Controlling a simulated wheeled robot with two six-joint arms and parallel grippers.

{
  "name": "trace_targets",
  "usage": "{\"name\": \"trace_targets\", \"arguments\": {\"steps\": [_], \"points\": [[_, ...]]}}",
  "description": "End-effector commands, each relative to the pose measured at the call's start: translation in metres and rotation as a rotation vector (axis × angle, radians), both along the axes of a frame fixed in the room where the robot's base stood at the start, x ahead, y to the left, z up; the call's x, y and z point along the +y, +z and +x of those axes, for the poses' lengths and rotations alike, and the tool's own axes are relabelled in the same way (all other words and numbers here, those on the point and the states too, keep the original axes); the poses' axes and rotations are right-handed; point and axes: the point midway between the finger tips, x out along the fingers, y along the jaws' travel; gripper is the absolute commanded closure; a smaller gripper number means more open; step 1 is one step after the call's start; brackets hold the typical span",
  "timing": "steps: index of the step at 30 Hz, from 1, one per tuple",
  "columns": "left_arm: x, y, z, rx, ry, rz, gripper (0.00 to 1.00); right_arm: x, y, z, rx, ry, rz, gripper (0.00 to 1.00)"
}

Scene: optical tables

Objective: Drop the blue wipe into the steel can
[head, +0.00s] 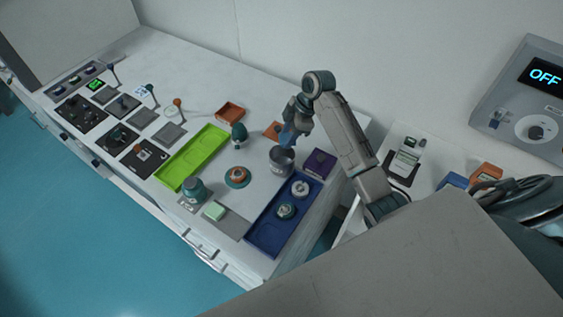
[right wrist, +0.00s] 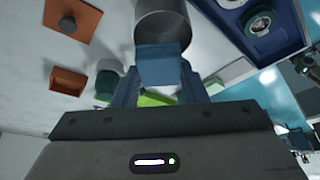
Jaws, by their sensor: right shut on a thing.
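My right gripper (head: 289,141) is shut on the blue wipe (right wrist: 160,68), held between its fingertips. In the head view the wipe shows only as a blue patch that I cannot clearly separate from the fingers. The steel can (head: 281,163) stands upright on the table, just below the fingers. In the right wrist view the can (right wrist: 167,22) is straight ahead, and the wipe overlaps its near part. I cannot tell how far the wipe is above or inside the can's rim. My left gripper is not in view.
A purple box (head: 320,162) stands right of the can, and a blue tray (head: 263,232) with round parts lies in front. A dark green bulb-shaped thing (head: 239,131) and an orange square (head: 272,130) are to the left and behind. A lime tray (head: 178,172) lies further left.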

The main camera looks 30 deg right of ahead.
Motion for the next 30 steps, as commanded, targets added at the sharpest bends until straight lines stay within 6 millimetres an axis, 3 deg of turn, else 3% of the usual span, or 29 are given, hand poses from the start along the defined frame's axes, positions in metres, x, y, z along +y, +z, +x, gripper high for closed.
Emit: {"name": "trace_targets", "arguments": {"steps": [11, 12, 15, 25, 30], "points": [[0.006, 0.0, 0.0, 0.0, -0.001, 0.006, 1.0, 0.0, -0.005, 0.0, -0.001, 0.0, 0.0, 0.83], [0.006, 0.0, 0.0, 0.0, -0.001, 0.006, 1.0, 0.0, -0.005, 0.0, -0.001, 0.0, 0.0, 0.54], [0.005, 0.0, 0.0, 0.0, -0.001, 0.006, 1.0, 0.0, -0.005, 0.0, -0.001, 0.0, 0.0, 0.36], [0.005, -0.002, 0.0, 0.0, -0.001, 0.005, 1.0, -0.001, -0.003, 0.0, -0.002, 0.0, -0.001, 0.36], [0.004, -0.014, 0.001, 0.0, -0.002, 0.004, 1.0, -0.01, 0.016, -0.001, -0.007, 0.0, -0.003, 0.36]]}}
